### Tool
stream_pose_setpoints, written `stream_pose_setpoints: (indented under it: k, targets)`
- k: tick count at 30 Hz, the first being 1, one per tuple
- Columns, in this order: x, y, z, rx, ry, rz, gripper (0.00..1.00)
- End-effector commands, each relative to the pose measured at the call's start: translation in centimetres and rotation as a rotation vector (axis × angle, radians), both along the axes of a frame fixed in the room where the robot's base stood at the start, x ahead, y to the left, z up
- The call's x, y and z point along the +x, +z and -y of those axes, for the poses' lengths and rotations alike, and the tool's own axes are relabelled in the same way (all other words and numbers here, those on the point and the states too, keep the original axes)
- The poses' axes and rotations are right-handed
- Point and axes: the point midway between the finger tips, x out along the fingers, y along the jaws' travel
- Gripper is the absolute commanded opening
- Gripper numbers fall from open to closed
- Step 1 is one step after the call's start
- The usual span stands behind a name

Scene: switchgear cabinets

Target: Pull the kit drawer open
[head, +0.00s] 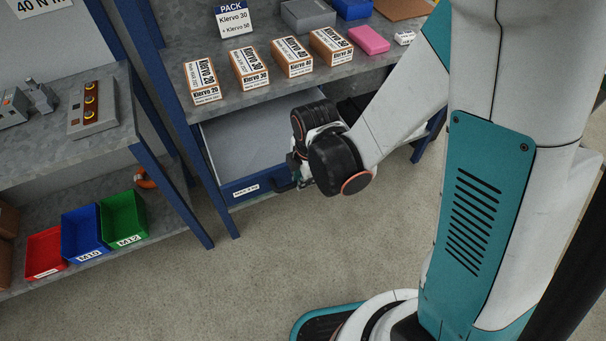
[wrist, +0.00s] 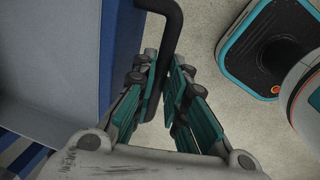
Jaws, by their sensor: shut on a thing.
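The kit drawer (head: 240,151) is blue with a pale grey inside and a white label on its front. It stands out from under the bench top in the head view, open and with its visible part empty. My gripper (head: 296,178) is at the right part of the drawer front, partly hidden by my own wrist. In the wrist view my gripper (wrist: 166,98) has its two teal fingers around the black bar handle (wrist: 173,38), shut on it. The blue drawer front (wrist: 120,60) is to the left of the handle there.
Several Klervo boxes (head: 249,67), a pink block (head: 368,40) and a PACK sign (head: 233,20) are on the bench above the drawer. Red, blue and green bins (head: 124,217) stand on the low left shelf. The floor (head: 250,270) in front is clear.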

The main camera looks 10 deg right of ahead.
Motion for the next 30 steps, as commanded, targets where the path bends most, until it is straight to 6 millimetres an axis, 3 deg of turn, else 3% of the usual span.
stream_pose_setpoints:
  k: [1, 2, 4, 20, 30]
  targets:
    - [0.0, 0.0, 0.0, 0.000, 0.000, 0.001, 0.00]
    - [0.0, 0.0, 0.0, 0.000, 0.000, 0.001, 0.20]
    - [0.0, 0.0, 0.0, 0.000, 0.000, 0.001, 0.33]
    - [0.3, 0.0, -0.1, 0.000, 0.000, 0.000, 0.33]
    - [4.8, 0.1, -1.4, 0.000, 0.000, 0.001, 0.33]
